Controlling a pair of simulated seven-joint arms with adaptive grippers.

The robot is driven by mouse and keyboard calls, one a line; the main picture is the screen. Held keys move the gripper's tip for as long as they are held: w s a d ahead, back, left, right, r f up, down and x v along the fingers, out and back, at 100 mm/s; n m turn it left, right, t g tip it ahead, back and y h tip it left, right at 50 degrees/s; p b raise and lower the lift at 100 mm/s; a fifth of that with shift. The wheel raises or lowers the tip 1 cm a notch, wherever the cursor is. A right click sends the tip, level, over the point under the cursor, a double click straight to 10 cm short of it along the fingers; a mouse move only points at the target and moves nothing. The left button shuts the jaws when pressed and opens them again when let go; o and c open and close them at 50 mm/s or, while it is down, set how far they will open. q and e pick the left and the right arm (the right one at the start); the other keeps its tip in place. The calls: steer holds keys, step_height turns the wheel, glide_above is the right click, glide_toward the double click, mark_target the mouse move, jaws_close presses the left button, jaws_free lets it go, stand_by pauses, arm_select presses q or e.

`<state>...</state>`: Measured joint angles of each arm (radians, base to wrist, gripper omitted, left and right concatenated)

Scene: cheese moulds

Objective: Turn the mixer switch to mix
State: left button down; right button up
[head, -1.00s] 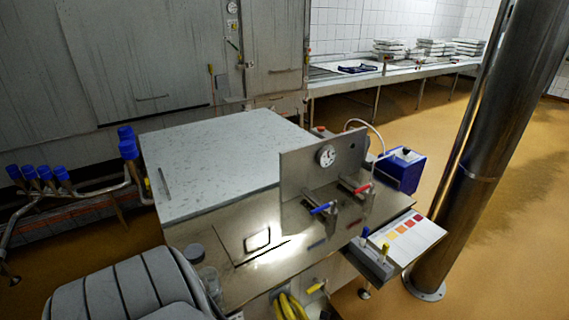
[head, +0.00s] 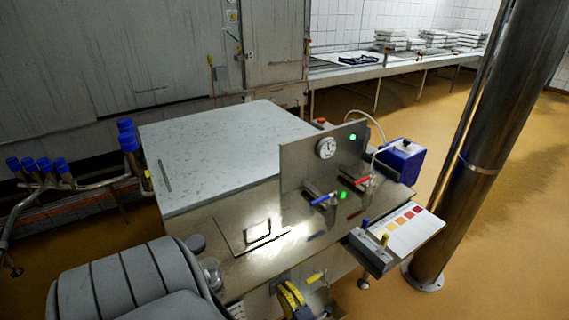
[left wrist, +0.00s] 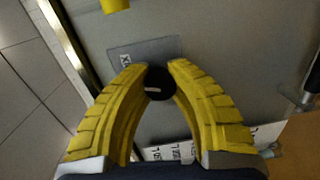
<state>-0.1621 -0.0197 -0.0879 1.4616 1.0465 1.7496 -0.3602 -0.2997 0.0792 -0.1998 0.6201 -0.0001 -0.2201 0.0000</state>
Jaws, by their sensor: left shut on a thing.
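The mixer switch is a small round black knob with a pale mark (left wrist: 157,82), seen in the left wrist view in front of a grey label plate (left wrist: 132,53). My left gripper (left wrist: 160,72) has its two ribbed yellow fingers closed on the knob, one on each side. In the head view my left gripper (head: 291,297) is at the front face of the steel machine (head: 215,235), low down. It hides the knob there. The label text is too blurred to read fully. My right gripper is in neither view.
A yellow handle (head: 314,278) is close beside the left gripper. An upright panel with a gauge (head: 326,148), a blue lever (head: 322,199) and a red lever (head: 363,180) stands on the machine. Green lights (head: 352,137) glow on it. A steel column (head: 480,150) stands at right.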

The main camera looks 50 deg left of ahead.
arm_select(q)
steer(key=shift+m, duration=0.9)
steer(key=c, duration=1.1)
jaws_free()
steer(key=shift+o, duration=0.2)
